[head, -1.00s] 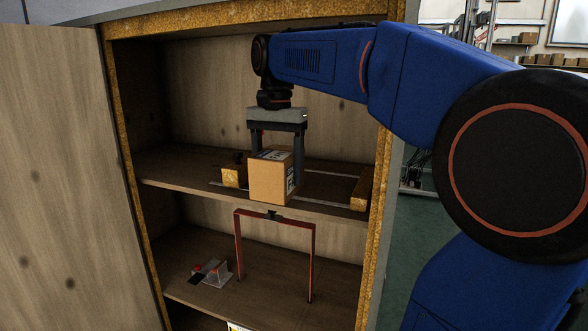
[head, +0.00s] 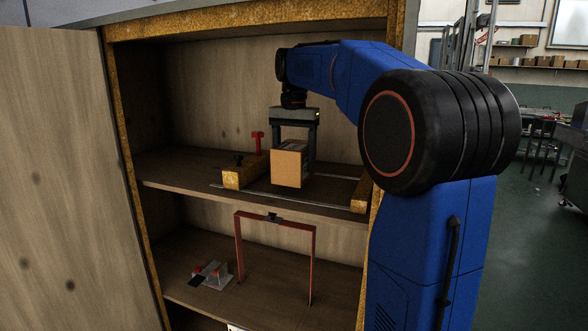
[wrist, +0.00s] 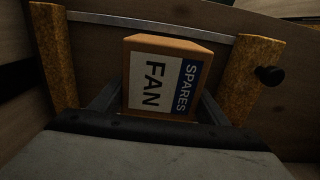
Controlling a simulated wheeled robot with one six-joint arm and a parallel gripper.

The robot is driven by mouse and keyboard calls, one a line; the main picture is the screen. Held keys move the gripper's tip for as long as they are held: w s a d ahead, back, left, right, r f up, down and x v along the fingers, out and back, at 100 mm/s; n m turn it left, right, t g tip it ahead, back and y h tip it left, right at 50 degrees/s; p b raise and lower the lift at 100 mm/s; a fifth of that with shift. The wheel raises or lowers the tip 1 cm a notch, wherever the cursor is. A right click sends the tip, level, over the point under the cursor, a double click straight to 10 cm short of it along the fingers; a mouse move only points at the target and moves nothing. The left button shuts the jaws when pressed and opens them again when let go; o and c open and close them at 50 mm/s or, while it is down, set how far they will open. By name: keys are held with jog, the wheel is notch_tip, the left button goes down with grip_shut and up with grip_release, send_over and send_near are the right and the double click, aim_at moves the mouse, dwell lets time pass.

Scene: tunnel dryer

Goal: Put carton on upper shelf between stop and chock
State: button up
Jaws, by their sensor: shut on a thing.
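The brown carton (head: 287,167) is upright between the fingers of my gripper (head: 292,157), which is shut on it. In the wrist view the carton (wrist: 162,78) shows a "SPARES FAN" label. It is over the upper shelf (head: 185,165), between two yellowish blocks and apart from both. The left block (head: 240,176), probably the chock, bears a black knob; the right block (head: 361,194), probably the stop, is plain. In the wrist view the knobbed block (wrist: 254,78) is at right and the plain one (wrist: 58,55) at left. Whether the carton's underside touches the shelf is unclear.
Thin metal rails (head: 325,204) run between the blocks. A red T-shaped piece (head: 257,138) stands behind the left block. A red frame (head: 275,218) and a small red-and-grey device (head: 212,273) are on the lower shelf. The cabinet's frame edges close in both sides.

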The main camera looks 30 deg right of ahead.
aim_at(294, 145)
jog(key=shift+f, duration=1.3)
jog(key=shift+f, duration=0.1)
jog(key=o, duration=1.6)
jog(key=shift+o, duration=0.2)
jog(key=shift+r, duration=3.85)
